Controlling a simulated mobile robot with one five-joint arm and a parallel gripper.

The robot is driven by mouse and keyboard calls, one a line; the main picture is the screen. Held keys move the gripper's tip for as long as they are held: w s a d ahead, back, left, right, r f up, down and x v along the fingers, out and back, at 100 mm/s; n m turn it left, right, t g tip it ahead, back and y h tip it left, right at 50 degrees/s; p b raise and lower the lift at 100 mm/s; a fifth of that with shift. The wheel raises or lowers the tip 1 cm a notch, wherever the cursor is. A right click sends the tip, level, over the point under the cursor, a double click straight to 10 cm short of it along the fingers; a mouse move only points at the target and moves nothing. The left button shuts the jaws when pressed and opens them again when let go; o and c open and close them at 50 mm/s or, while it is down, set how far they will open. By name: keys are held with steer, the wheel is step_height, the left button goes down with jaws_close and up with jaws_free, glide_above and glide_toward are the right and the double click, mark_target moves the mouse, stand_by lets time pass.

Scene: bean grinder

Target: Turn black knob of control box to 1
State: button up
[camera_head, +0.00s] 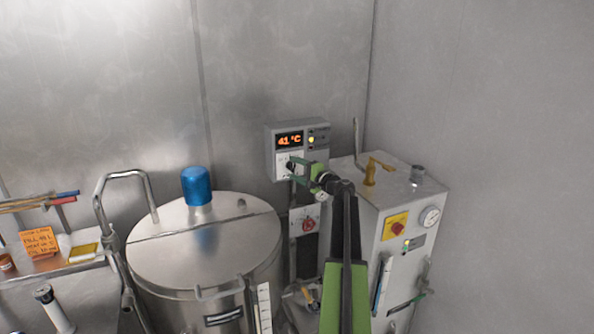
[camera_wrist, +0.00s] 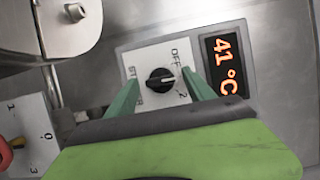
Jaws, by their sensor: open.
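The control box (camera_head: 284,132) is a grey box on the back wall with an orange display reading 41 °C; its display (camera_wrist: 224,68) also shows in the wrist view. Its black knob (camera_wrist: 160,80) is on a white panel (camera_wrist: 145,55) with OFF and 2 among its marks. A pale bar on the knob lies roughly sideways in the wrist view, towards the gap between OFF and 2. A 1 cannot be read beside it. My gripper (camera_wrist: 161,77) is open, its green fingers on either side of the knob. Contact cannot be told.
Below the box is a plate with a red knob (camera_head: 308,224); in the wrist view this plate (camera_wrist: 27,125) is at lower left. A steel vat (camera_head: 165,255) with a blue cap (camera_head: 196,185) stands left. A steel machine (camera_head: 400,205) with a gauge stands right.

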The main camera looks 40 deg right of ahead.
steer(key=s, duration=1.7)
steer(key=shift+s, duration=0.2)
